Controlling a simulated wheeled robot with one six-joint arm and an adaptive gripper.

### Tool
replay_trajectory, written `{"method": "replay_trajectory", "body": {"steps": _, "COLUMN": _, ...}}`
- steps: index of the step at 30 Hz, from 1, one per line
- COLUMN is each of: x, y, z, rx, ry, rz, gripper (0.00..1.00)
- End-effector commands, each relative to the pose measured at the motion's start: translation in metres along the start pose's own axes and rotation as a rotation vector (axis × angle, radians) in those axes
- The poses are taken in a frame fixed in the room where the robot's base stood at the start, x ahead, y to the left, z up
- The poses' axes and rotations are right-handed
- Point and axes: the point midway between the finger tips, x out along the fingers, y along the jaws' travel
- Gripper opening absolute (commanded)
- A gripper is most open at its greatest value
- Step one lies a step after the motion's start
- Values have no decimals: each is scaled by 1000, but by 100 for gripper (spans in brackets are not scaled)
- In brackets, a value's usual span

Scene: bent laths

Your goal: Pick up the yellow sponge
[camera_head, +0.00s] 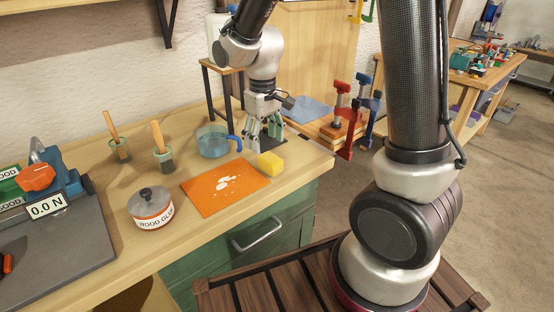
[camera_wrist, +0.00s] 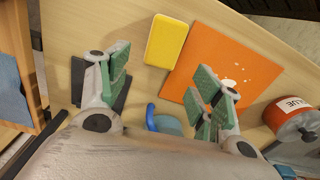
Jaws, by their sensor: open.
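The yellow sponge (camera_head: 270,164) lies on the wooden workbench at the right edge of the orange mat (camera_head: 213,198). In the wrist view the sponge (camera_wrist: 166,42) is fully visible, just beyond the fingertips and between their two sides. Its edge is close to or touching the orange mat (camera_wrist: 200,60). My gripper (camera_head: 265,133) is above the bench behind the sponge in the head view. Its green-padded fingers are spread open and empty in the wrist view (camera_wrist: 162,88). I see no contact between the fingers and the sponge.
A blue-handled cup (camera_head: 212,141) stands left of my gripper. A glue pot (camera_head: 151,208) and two brush jars stand further left. A dark flat pad (camera_wrist: 84,84) lies under one finger. Red and blue clamps (camera_head: 347,118) are at the right. The bench front edge is near the sponge.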

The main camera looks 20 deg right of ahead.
Motion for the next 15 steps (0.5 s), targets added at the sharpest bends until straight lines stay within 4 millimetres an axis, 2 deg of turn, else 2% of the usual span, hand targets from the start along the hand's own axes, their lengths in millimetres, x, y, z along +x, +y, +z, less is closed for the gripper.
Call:
{"method": "replay_trajectory", "body": {"steps": 12, "x": 59, "y": 1, "z": 8, "rx": -1, "ry": -4, "rz": 0, "gripper": 65}}
{"method": "replay_trajectory", "body": {"steps": 15, "x": 68, "y": 1, "z": 7, "rx": -1, "ry": -2, "rz": 0, "gripper": 65}}
